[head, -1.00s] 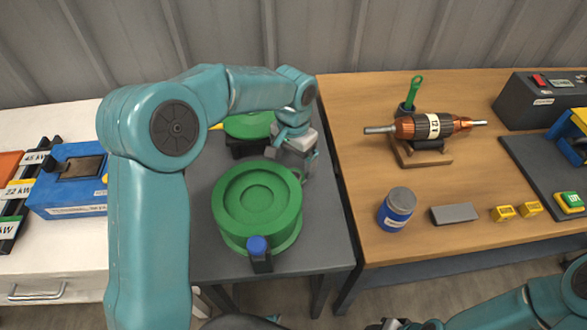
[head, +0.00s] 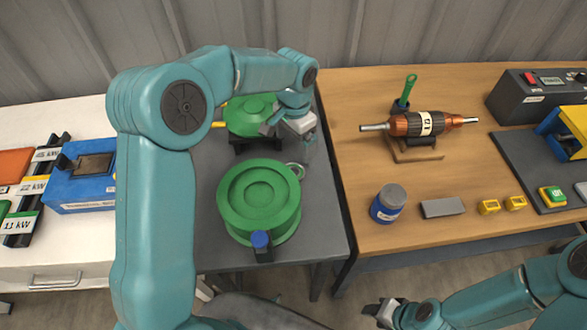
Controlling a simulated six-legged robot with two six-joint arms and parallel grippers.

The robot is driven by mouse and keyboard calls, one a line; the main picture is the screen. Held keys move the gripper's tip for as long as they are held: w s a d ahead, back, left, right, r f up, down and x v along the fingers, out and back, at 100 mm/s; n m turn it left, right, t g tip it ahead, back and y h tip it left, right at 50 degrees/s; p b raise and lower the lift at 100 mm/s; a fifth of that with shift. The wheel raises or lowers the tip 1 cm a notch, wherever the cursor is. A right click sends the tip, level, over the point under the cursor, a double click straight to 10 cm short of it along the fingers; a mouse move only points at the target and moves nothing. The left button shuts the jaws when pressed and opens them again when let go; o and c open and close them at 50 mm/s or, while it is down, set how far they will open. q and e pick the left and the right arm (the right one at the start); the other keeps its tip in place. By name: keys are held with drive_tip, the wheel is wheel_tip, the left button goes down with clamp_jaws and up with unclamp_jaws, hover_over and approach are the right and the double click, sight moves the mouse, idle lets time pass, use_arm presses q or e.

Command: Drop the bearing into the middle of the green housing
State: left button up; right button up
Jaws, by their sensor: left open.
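The green housing (head: 233,209) is a round, stepped body with a shallow round recess in its middle, on the dark grey table. A small pale ring (head: 303,170), which looks like the bearing, shows at the housing's back right edge. I cannot tell whether it touches the housing. My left gripper (head: 305,158) is open, pointing down just above and behind the ring; its fingers are faint against the table. My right gripper (head: 376,311) is low at the bottom of the view, away from the housing, and its jaws are too small to read.
A blue-capped post (head: 261,240) stands at the housing's front. A second green part (head: 248,112) sits on a dark support behind. The wooden bench (head: 350,235) at the right bears a copper rotor (head: 408,125), a blue jar (head: 385,210) and a grey block (head: 442,208).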

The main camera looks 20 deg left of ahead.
use_arm(q)
hover_over(295, 167)
drive_tip(key=f, duration=0.4)
drive_tip(key=shift+s+f, duration=0.35)
drive_tip(key=shift+f, duration=0.05)
drive_tip(key=f, duration=0.1)
drive_tip(key=f+p, duration=0.1)
drive_tip(key=f, duration=0.2)
drive_tip(key=shift+s+d+f+p, duration=0.2)
drive_tip(key=shift+s+f+p, duration=0.05)
drive_tip(key=shift+p, duration=0.05)
drive_tip(key=shift+f, duration=0.4)
drive_tip(key=c, duration=1.4)
drive_tip(key=shift+o, duration=0.2)
wheel_tip(295, 167, up, 20)
drive_tip(key=b, duration=0.1)
drive_tip(key=f+n, duration=0.1)
drive_tip(key=s+d+f+n, duration=0.1)
drive_tip(key=f+n, duration=0.1)
drive_tip(key=s+d+f+n, duration=0.1)
drive_tip(key=f+n, duration=0.1)
drive_tip(key=shift+s, duration=0.1)
